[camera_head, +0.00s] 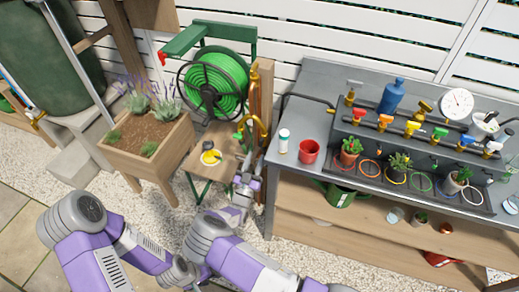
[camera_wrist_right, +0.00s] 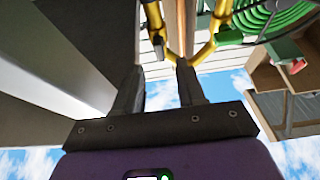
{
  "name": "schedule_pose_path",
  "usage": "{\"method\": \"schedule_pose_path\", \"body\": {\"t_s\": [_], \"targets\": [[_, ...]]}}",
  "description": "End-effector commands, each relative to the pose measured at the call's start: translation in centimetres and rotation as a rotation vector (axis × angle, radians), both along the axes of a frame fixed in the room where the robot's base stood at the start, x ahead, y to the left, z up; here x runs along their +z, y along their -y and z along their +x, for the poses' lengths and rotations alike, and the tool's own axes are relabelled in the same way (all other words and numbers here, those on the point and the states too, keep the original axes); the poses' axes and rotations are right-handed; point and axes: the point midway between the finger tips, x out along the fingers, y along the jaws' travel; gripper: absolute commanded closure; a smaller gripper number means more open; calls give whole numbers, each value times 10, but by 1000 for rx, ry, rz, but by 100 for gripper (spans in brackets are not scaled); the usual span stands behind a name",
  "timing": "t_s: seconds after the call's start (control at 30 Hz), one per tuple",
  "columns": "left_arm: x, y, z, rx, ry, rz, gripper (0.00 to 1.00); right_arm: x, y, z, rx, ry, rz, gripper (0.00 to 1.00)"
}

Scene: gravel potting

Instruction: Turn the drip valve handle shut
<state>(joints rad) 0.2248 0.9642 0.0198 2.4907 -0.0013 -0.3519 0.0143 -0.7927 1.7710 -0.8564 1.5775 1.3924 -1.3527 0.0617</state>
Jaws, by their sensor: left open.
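A brass, forked pipe fitting (camera_head: 256,128) stands on a wooden post beside the hose reel. It also shows in the right wrist view (camera_wrist_right: 205,50), with a green handle (camera_wrist_right: 229,37) on its right branch and a dark lever-like part (camera_wrist_right: 158,45) on its left. I cannot tell which part is the drip valve handle. My right gripper (camera_head: 246,166) is just below the fitting; its two fingers in the right wrist view (camera_wrist_right: 158,78) are apart with nothing seen held between them. My left gripper (camera_head: 194,283) is low near the bottom edge, open, mostly hidden by the arms.
A green hose reel (camera_head: 213,85) is behind the fitting. The grey bench (camera_head: 290,112) at right holds a red cup (camera_head: 309,152), a white bottle (camera_head: 284,140) and several coloured valves.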

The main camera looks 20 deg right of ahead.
Motion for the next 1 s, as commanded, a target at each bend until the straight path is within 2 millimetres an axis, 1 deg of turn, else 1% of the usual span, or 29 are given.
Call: {"method": "schedule_pose_path", "body": {"t_s": [0.1,0.3,0.43,0.7,0.77,0.8,0.97,1.0], "targets": [[-4,0,0,0,0,0,57,7,12,16,-2,1,-1,61],[-10,0,0,0,0,0,57,17,26,36,-1,0,0,61],[-11,0,0,0,0,0,57,21,29,43,0,0,0,61],[-11,0,0,0,0,0,57,22,30,44,0,-1,0,61],[-11,0,0,0,0,0,57,22,30,44,0,-1,0,68],[-11,0,0,0,0,0,57,22,30,44,0,-1,0,74],[-11,0,0,0,0,0,57,22,30,44,0,-1,0,99],[-11,0,0,0,0,0,57,22,30,44,0,-1,0,100]]}}
